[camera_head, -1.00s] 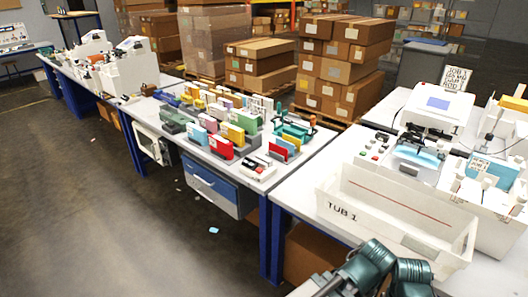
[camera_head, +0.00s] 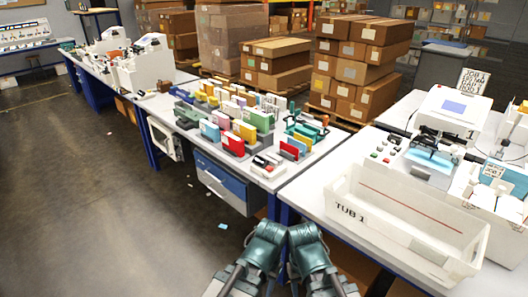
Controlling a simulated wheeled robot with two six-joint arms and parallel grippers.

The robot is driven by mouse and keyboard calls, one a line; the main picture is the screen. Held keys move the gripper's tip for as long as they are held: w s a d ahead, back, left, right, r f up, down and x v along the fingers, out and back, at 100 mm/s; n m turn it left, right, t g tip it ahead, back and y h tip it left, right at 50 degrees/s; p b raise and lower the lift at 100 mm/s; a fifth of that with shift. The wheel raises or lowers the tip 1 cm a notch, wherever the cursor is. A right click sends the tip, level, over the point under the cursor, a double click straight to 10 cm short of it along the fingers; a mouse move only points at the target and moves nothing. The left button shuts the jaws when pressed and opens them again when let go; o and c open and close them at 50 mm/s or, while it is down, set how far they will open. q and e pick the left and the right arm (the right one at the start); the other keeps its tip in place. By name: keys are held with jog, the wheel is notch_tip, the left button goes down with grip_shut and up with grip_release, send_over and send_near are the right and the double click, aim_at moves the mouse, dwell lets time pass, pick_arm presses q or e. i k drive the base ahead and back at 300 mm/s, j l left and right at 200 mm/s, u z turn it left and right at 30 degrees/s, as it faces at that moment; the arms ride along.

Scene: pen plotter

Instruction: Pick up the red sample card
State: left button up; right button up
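A red card (camera_head: 233,144) stands upright near the front of the crowded middle bench, among cards of other colours. A second, smaller red card (camera_head: 289,151) stands to its right, by a blue one. I cannot tell which is the sample card. My two teal arms show at the bottom centre, well short of the bench. No gripper fingers can be made out, and neither arm touches a card.
The middle bench (camera_head: 268,186) has blue legs and a blue drawer (camera_head: 219,184). A white tub (camera_head: 400,223) marked TUB 1 stands on the right table. Cardboard boxes (camera_head: 360,72) are stacked behind. The floor (camera_head: 110,210) at left is mostly clear, with small scraps.

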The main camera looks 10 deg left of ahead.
aim_at(287, 147)
jog(key=i+j+z, duration=0.3)
jog(key=i, duration=0.25)
jog(key=i+j+z, duration=0.3)
jog(key=i+j, duration=0.2)
jog(key=i+j+z, duration=0.3)
jog(key=i+j, duration=0.15)
jog(key=j, duration=0.2)
jog(key=i+j+z, duration=0.3)
jog(key=j, duration=0.4)
jog(key=i+l, duration=0.05)
jog(key=i, duration=0.05)
